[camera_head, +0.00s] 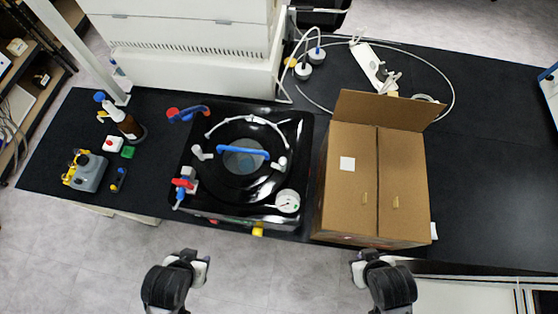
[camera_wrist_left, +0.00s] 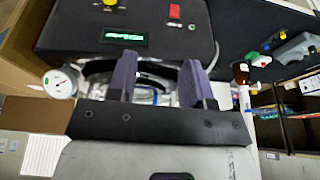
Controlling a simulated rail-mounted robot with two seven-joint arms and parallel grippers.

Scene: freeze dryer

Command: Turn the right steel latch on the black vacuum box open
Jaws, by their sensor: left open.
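The black vacuum box (camera_head: 190,140) stands on the dark bench in the head view. Its round lid carries a blue handle (camera_head: 243,151). The right steel latch (camera_head: 281,163) is at the right end of the handle, and another steel latch (camera_head: 200,152) is at the left. My left gripper (camera_head: 190,257) is open and empty in front of the bench, apart from the box. Its spread fingers (camera_wrist_left: 155,85) show in the left wrist view, with the box's front panel (camera_wrist_left: 165,38) beyond. My right gripper (camera_head: 368,256) is in front of the carton; its finger gap is unclear.
A dial gauge (camera_head: 288,200) sits on the box's front right corner. A red and blue valve (camera_head: 185,187) is at its left. A tall cardboard carton (camera_head: 350,195) stands close on the right. A brown bottle (camera_head: 129,127) and small items are at the left.

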